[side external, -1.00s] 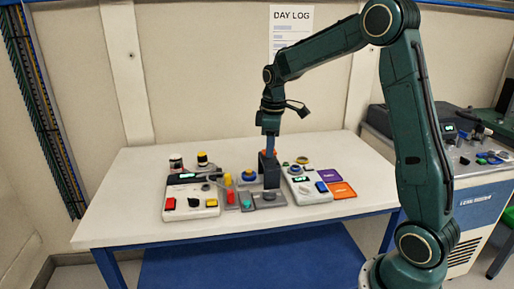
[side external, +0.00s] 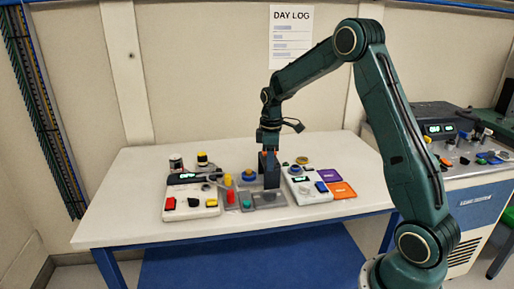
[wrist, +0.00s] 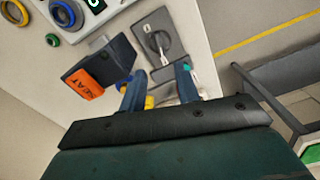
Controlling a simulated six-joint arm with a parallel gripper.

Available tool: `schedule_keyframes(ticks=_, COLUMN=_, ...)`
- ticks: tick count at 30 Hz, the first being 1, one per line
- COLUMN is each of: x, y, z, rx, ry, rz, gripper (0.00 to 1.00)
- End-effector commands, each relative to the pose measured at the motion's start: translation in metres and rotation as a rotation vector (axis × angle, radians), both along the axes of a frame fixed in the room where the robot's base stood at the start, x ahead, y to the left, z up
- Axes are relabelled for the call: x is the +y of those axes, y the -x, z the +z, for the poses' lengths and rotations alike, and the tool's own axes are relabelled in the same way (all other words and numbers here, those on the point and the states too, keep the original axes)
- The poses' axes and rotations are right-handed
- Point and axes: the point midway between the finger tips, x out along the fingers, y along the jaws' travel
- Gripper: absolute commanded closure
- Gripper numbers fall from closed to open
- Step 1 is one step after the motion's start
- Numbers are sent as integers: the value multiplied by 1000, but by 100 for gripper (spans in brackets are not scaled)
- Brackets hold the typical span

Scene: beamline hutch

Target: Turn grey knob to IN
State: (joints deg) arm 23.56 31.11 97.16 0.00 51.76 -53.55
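A grey dial (wrist: 161,42) with a pale pointer sits on a dark plate at the top middle of the wrist view. I cannot read any IN marking.
A left control box (side external: 192,212) and a right control box (side external: 309,196) flank the middle panel. Yellow, red and teal controls stand close to the left of the block. The table's left side is clear.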

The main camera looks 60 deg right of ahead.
Motion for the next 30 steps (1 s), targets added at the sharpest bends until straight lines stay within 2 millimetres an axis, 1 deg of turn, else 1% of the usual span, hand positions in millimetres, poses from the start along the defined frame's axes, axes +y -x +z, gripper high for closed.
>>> schedule_keyframes(ticks=1, x=0, y=1, z=-7, rx=3, ry=-2, rz=0, gripper=68)
schedule_keyframes(ticks=12, x=0, y=1, z=-64, rx=3, ry=-2, rz=0, gripper=68)
schedule_keyframes(ticks=18, x=0, y=0, z=-91, rx=2, ry=-1, rz=0, gripper=68)
schedule_keyframes(ticks=24, x=0, y=0, z=-107, rx=1, ry=0, rz=0, gripper=68)
schedule_keyframes(ticks=30, x=0, y=0, z=-111, rx=0, ry=0, rz=0, gripper=68)
